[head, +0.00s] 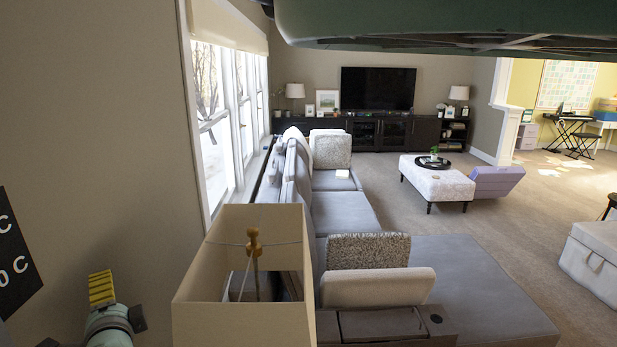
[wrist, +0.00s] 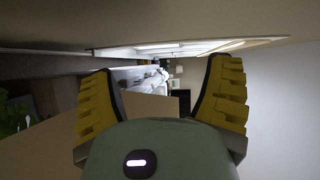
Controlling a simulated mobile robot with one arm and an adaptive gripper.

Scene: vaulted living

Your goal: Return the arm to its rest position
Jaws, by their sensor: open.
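My gripper (wrist: 165,105) shows in the wrist view with its two yellow ridged fingers spread wide apart and nothing between them. In the head view, part of my gripper (head: 102,290) shows at the lower left, with one yellow finger pointing up beside the wall. It is left of a beige lampshade (head: 243,322), with a small gap between them in the picture. The rest of my arm is cut off by the bottom edge of the head view.
The lampshade stands close in front, near the wall and windows (head: 215,110). Behind it is a grey sectional sofa (head: 345,212). A white tufted ottoman (head: 437,183) and a purple seat (head: 496,181) stand farther right.

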